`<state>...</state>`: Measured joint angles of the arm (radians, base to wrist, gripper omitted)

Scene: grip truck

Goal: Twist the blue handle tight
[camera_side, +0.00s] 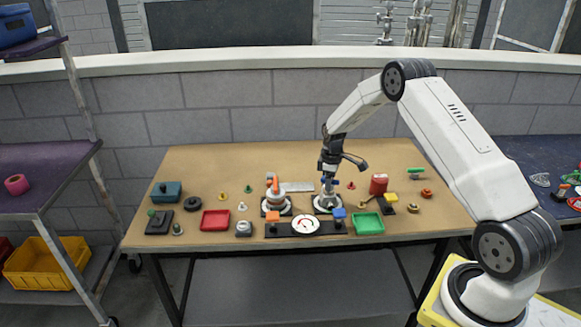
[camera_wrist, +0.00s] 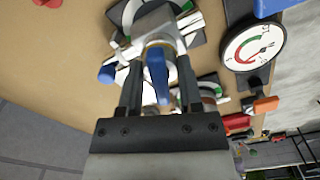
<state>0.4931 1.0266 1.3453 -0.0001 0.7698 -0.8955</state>
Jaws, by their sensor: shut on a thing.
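My gripper (camera_side: 329,180) points down over the right-hand round valve fixture (camera_side: 328,206) on the table. The wrist view shows my gripper (camera_wrist: 157,66) with one finger on each side of the blue handle (camera_wrist: 156,76), shut on it. The handle stands on a grey metal valve body (camera_wrist: 150,28) with a brass-coloured ring. The contact is partly hidden by the fingers. In the side view the handle is mostly hidden behind my gripper. A white dial gauge (camera_side: 305,224) with a red and green scale sits on a dark plate in front; it also shows in the wrist view (camera_wrist: 253,46).
A second fixture with an orange handle (camera_side: 275,186) stands just left. An orange block (camera_side: 272,229) and a blue block (camera_side: 339,213) flank the gauge. A red tray (camera_side: 215,220), a green tray (camera_side: 367,223) and a red container (camera_side: 379,184) are nearby.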

